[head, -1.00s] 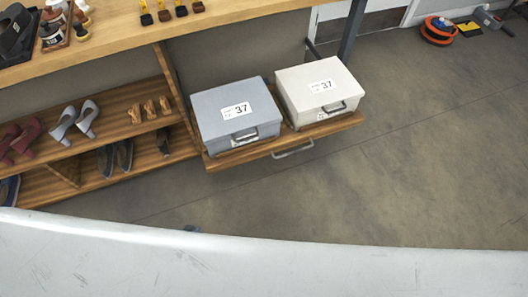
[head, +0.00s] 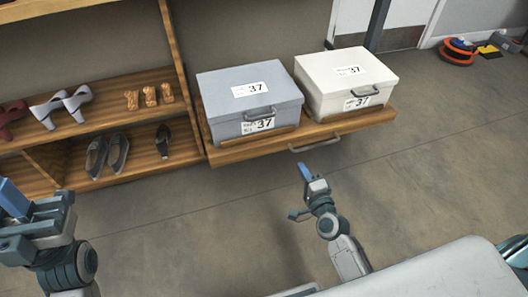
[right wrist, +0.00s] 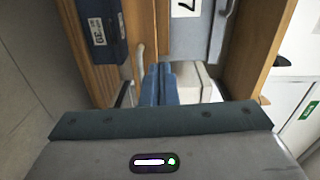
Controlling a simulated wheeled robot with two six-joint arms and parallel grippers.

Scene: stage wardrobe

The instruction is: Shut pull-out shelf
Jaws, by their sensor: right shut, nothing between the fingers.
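My right gripper (head: 304,169) is shut and empty, just in front of and below the handle; I see no contact. Its blue fingers (right wrist: 160,74) lie together in the right wrist view, near wood and a pale bar. My left gripper (head: 16,198) is at the left edge, partly cut off, away from the shelf; its opening is unclear.
Left of the pull-out shelf, a fixed wooden rack (head: 95,118) holds several shoes and small wooden items. An orange reel (head: 457,51) lies on the floor at the far right.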

